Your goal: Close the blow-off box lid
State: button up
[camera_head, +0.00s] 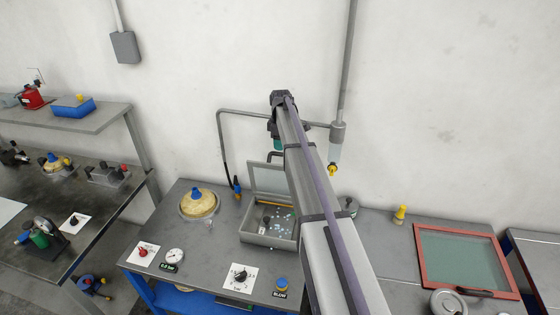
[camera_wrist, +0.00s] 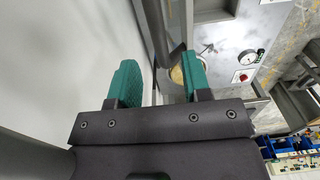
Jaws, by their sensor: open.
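The blow-off box (camera_head: 262,240) stands on the grey bench in the head view, with small pale and blue bits inside. Its lid (camera_head: 270,179), a grey frame with a clear pane, is raised upright at the back. A dark bent bar (camera_head: 274,154) shows just above the lid's top edge; I cannot tell whether it is the lid's handle. My gripper (camera_head: 279,146) is above the lid, partly hidden by my arm. In the wrist view its teal fingers (camera_wrist: 161,82) are apart with nothing held between them. A dark bar (camera_wrist: 156,35) passes beyond the fingertips.
A yellow round part with a blue knob (camera_head: 198,202) stands left of the box. A gauge (camera_head: 174,256), dial and blow button (camera_head: 281,285) are in front. A grey pipe (camera_head: 245,112) runs along the wall behind. A red-framed panel (camera_head: 421,262) lies to the right.

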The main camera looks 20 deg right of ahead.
notch_tip(320, 180, down, 5)
jog(key=b, duration=0.2)
jog(key=shift+w+a+r+b, duration=0.1)
jog(key=shift+w+a+b, duration=0.05)
jog(key=shift+b, duration=0.25)
jog(key=shift+r, duration=0.15)
grip_shut()
